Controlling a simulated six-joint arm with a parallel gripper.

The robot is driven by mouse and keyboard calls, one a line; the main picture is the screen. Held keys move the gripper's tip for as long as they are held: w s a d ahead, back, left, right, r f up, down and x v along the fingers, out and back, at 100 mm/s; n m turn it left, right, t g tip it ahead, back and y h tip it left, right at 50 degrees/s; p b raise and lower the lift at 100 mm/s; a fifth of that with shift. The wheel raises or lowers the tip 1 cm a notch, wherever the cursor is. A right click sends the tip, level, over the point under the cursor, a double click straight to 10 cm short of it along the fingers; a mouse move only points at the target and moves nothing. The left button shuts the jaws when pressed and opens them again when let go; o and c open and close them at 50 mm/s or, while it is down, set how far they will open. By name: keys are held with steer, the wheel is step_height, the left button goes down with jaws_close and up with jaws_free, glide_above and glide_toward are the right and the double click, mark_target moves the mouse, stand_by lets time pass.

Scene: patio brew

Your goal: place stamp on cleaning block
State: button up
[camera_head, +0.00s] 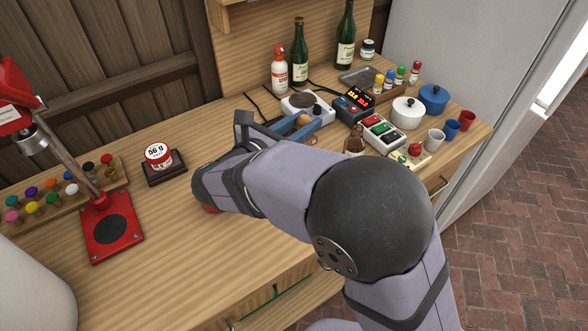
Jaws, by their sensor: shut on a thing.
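My gripper (306,128) is near the middle of the counter, with blue-grey fingers pointing right. A small brown rounded thing (302,121) shows between the fingers and looks gripped. It may be the stamp, but its lower part is hidden by the fingers and arm. I cannot single out the cleaning block with certainty. A dark block (163,178) at left bears a round red-and-white tin (158,155) and is well apart from my gripper. My forearm covers much of the middle front of the counter.
A red lever press (112,232) and a rack of coloured knobs (50,196) stand left. Behind and right of my gripper are a white hotplate (296,107), a display box (346,108), a button panel (379,135), bottles, pots and cups.

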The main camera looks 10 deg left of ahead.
steer(key=shift+w+a+r+n+y, duration=0.15)
steer(key=shift+w+a+r, duration=0.1)
steer(key=shift+a, duration=0.15)
steer(key=shift+w+a+r+n+y, duration=0.1)
steer(key=shift+a+r+n+y, duration=0.1)
steer(key=shift+a, duration=0.15)
steer(key=shift+n+t+y, duration=0.3)
steer(key=shift+n+y, duration=0.05)
steer(key=shift+y, duration=0.2)
steer(key=shift+w+a+f+p, duration=0.1)
steer(key=shift+a+f+p, duration=0.1)
steer(key=shift+f, duration=2.4)
steer(key=shift+a+f+p, duration=0.15)
steer(key=shift+a+f, duration=0.05)
steer(key=shift+f, duration=2.4)
steer(key=shift+f, duration=0.15)
steer(key=o, duration=1.1)
steer(key=shift+c, duration=0.2)
